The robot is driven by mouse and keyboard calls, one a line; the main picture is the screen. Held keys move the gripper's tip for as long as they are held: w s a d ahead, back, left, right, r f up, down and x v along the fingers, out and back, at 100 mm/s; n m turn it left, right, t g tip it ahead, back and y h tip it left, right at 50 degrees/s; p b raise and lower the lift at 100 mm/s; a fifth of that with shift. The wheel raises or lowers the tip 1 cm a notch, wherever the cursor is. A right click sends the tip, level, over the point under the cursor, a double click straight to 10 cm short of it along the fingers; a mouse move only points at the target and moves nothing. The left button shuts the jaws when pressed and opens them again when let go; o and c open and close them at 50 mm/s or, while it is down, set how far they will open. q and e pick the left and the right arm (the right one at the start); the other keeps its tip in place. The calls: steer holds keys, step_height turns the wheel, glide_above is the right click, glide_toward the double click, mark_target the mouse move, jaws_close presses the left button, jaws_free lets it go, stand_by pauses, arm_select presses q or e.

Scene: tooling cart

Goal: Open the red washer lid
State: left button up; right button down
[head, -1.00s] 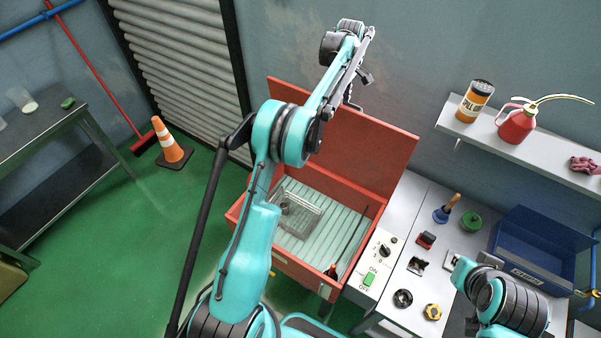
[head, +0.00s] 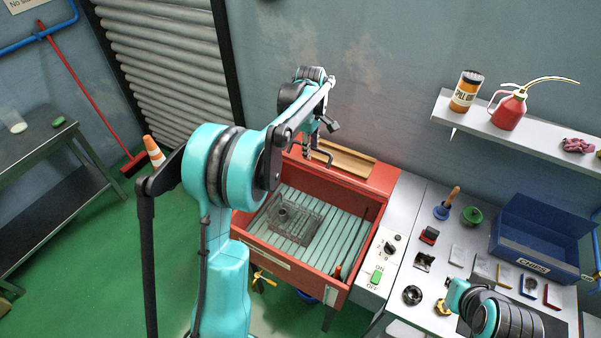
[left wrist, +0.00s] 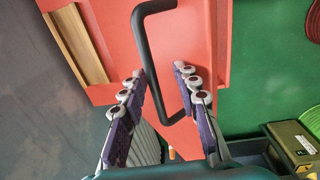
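The red washer (head: 252,225) stands in the middle of the head view, its slatted basin uncovered. At its back edge the red lid (head: 384,178) shows as a short red panel beside a tan strip; its exact tilt is hard to tell. In the left wrist view the red lid (left wrist: 112,30) fills the upper middle and carries a black bar handle (left wrist: 157,62). My left gripper (left wrist: 160,100) is open, with the handle bar between its fingers. In the head view the left gripper (head: 322,153) is at the washer's back edge. My right gripper is not visible.
To the right are a switch panel (head: 381,262), a worktop with small parts and a blue bin (head: 535,245). A shelf (head: 478,122) holds a can and a red oiler.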

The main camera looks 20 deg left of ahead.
arm_select(q)
steer(key=s+f, duration=0.1)
steer(key=s+f+b, duration=0.1)
steer(key=s, duration=0.1)
steer(key=s+f, duration=0.1)
steer(key=s, duration=0.1)
steer(key=shift+a+f+b, duration=0.2)
steer(key=shift+f+b, duration=0.1)
steer(key=shift+w, duration=0.1)
steer(key=w+r+p, duration=0.4)
steer(key=r+p, duration=0.1)
steer(key=r, duration=0.3)
steer(key=shift+d, duration=0.2)
stand_by(0.4)
stand_by(0.5)
